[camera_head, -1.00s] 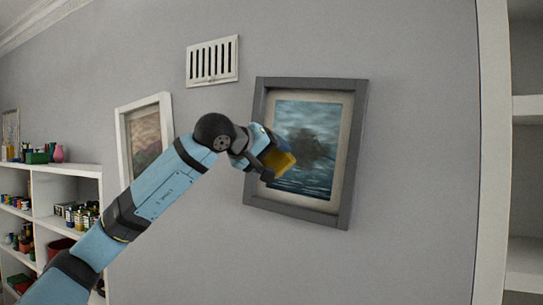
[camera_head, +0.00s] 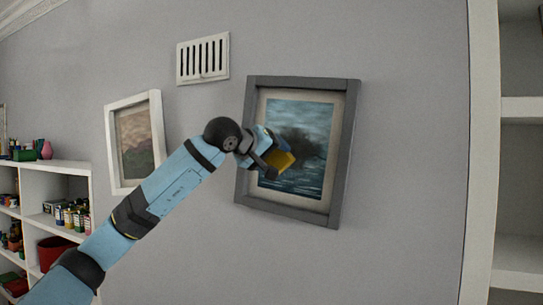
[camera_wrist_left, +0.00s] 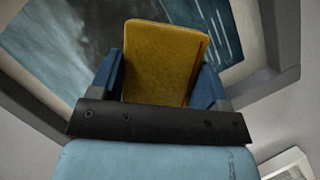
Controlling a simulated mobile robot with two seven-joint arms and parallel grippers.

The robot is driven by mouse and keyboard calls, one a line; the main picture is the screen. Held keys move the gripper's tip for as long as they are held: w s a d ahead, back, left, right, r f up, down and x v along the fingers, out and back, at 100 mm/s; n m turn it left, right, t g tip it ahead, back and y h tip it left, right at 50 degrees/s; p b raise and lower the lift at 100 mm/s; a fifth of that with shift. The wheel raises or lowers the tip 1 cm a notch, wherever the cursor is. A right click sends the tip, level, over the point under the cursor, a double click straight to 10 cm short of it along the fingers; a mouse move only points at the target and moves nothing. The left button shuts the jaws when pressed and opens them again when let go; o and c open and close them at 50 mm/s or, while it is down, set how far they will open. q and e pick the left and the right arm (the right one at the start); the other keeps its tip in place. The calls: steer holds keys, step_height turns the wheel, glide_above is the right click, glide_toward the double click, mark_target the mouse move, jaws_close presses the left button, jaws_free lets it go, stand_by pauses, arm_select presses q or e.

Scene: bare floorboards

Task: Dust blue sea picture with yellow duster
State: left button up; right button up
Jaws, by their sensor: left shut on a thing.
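The blue sea picture (camera_head: 310,117) hangs on the grey wall in a dark grey frame with a pale mat. A dark smudge covers part of its middle. My left gripper (camera_head: 271,156) is in front of the picture's left half, shut on the yellow duster (camera_head: 283,160). In the left wrist view the yellow duster (camera_wrist_left: 160,62) sits between the blue fingers of the gripper (camera_wrist_left: 160,80), with the picture (camera_wrist_left: 62,42) behind it. I cannot tell whether the duster touches the picture. My right gripper is not in view.
A white-framed picture (camera_head: 136,145) hangs to the left, behind my left arm. A wall vent (camera_head: 203,59) is above. White shelves with jars and pots (camera_head: 69,217) stand at the left; another white shelf unit (camera_head: 519,107) is at the right.

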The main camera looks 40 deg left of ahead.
arm_select(q)
steer(key=shift+w+a+p, duration=0.2)
steer(key=shift+w+p, duration=0.1)
steer(key=shift+w, duration=0.25)
steer(key=shift+w+a+p, duration=0.15)
steer(key=shift+w+p, duration=0.15)
steer(key=shift+w, duration=0.2)
stand_by(0.4)
steer(key=shift+d, duration=0.1)
